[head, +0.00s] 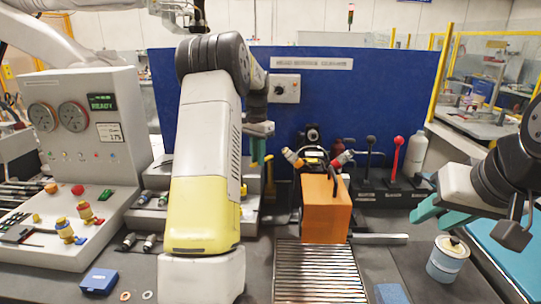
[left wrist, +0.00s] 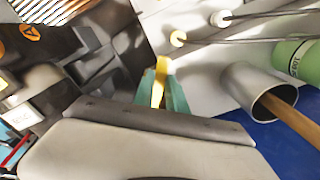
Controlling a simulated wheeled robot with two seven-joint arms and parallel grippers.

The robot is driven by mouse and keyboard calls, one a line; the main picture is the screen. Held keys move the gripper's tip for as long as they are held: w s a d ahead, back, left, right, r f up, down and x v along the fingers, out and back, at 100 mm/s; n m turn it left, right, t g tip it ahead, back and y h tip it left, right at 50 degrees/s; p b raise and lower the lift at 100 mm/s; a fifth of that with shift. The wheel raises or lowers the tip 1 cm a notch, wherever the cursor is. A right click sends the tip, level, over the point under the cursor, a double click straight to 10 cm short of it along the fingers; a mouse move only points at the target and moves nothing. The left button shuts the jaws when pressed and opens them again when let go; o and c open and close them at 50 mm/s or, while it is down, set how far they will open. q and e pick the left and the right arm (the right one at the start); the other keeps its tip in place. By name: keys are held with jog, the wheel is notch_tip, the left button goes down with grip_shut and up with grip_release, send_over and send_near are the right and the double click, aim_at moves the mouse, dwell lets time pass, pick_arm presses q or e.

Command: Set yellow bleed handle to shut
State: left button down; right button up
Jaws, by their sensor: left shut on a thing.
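The yellow bleed handle (head: 269,169) shows as a slim yellow piece just below my left gripper (head: 260,147) in the head view, behind my left forearm. In the left wrist view the handle (left wrist: 160,80) stands between the teal fingertips of my left gripper (left wrist: 163,92), which are shut on it. The handle's pivot and any markings are hidden or too blurred to read. My right gripper (head: 440,214) is at the right with its teal fingers apart and nothing seen between them, away from the handle.
An orange box (head: 327,210) stands right of the handle behind a ridged track (head: 318,275). A black lever and a red lever (head: 398,152) stand behind. A control console (head: 90,140) fills the left. A can (head: 448,259) stands below my right gripper. A blue panel (head: 380,90) closes the back.

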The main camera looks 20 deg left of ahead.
pick_arm(q)
jog(key=shift+d+r+n, duration=0.1)
jog(key=shift+d+n, duration=0.6)
jog(key=shift+n, duration=0.5)
jog(key=shift+d+f+n, duration=0.1)
jog(key=shift+d+n, duration=0.55)
jog(key=shift+n, duration=0.55)
jog(key=shift+d+r+n, duration=0.1)
jog(key=shift+d+n, duration=0.6)
jog(key=shift+n, duration=0.5)
jog(key=c, duration=1.3)
grip_release()
jog(key=shift+d, duration=0.1)
jog(key=shift+c, duration=0.2)
jog(key=shift+s, duration=0.1)
notch_tip(320, 180, up, 8)
